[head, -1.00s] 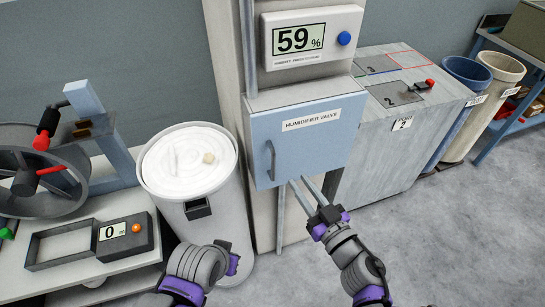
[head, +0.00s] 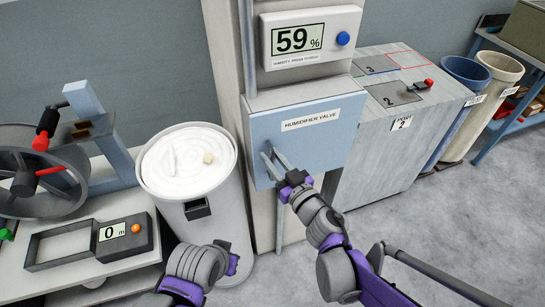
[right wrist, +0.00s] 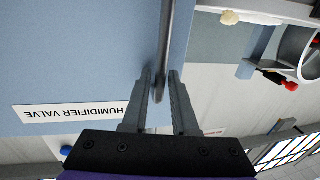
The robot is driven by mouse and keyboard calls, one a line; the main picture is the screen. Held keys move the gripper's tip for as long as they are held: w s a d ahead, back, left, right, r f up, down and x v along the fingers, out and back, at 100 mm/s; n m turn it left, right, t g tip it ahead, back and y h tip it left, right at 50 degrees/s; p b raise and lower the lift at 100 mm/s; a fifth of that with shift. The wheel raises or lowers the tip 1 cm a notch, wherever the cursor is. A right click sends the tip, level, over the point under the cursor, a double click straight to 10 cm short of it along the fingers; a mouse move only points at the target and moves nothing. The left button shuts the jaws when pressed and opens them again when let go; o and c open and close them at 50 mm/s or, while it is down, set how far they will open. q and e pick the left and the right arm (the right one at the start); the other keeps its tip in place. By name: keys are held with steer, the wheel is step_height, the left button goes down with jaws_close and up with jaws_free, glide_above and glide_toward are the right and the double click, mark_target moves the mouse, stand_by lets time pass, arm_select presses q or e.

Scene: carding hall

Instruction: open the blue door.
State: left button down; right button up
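My right gripper (head: 271,152) is at the handle. In the right wrist view the handle (right wrist: 164,55) runs between the two fingers of the right gripper (right wrist: 163,85), with a gap visible on at least one side, so it looks open around the handle. My left arm's end (head: 233,262) shows low in the head view; its fingers are not visible.
A humidity display (head: 312,38) reading 59% with a blue button is above the door. A white bin (head: 188,215) stands close on the left. A grey cabinet (head: 385,150) stands on the right. The floor in front is open.

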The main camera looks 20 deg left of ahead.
steer(key=shift+c, duration=0.4)
jaws_close()
stand_by(0.9)
